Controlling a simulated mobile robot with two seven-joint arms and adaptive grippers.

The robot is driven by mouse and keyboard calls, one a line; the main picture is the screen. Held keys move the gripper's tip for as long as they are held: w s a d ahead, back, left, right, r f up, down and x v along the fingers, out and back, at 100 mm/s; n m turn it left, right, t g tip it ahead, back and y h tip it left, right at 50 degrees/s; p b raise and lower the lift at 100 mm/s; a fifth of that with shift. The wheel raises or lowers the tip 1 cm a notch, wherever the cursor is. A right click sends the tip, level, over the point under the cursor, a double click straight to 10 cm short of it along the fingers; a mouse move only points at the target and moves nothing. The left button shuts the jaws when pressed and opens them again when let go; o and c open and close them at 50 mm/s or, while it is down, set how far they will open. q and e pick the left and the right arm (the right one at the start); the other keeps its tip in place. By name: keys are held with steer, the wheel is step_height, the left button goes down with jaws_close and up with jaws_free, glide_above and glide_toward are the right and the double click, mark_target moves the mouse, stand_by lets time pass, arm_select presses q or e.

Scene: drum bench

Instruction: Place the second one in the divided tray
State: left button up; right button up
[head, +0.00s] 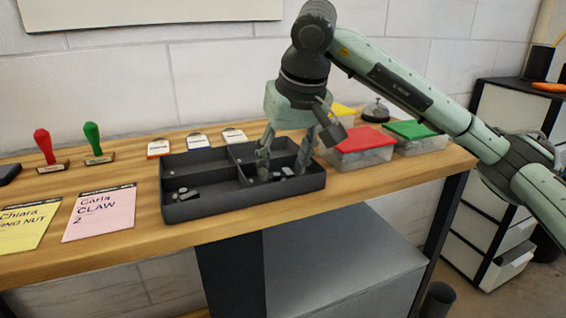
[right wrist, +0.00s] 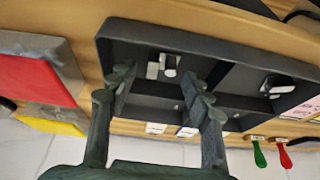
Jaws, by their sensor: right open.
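The dark divided tray (head: 235,203) stands on the wooden bench, with low walls between its compartments. My right gripper (head: 284,168) points down into the right part of the tray, its two fingers spread apart. In the right wrist view, nothing shows between the fingers of the gripper (right wrist: 160,88). Small metal parts (head: 287,171) lie in the front right compartment, close to the fingers; they also show in the right wrist view (right wrist: 162,67). More small metal pieces (head: 185,193) lie in the front left compartment. A pink card (head: 100,213) reads "Carla CLAW 2". My left gripper is out of view.
A yellow card (head: 28,226) lies left of the pink one. A red stamp (head: 45,147) and a green stamp (head: 93,140) stand behind. Clear boxes with a red lid (head: 360,139) and a green lid (head: 410,129) stand right of the tray. A bell (head: 376,111) is behind them.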

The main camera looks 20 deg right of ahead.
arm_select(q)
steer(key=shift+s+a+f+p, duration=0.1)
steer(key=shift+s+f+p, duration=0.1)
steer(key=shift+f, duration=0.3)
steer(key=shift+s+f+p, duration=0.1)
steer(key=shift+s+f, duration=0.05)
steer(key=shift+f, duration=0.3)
arm_select(e)
steer(key=v, duration=1.1)
steer(key=shift+r, duration=0.3)
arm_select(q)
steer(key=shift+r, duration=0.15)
arm_select(e)
steer(key=shift+s, duration=0.15)
stand_by(0.4)
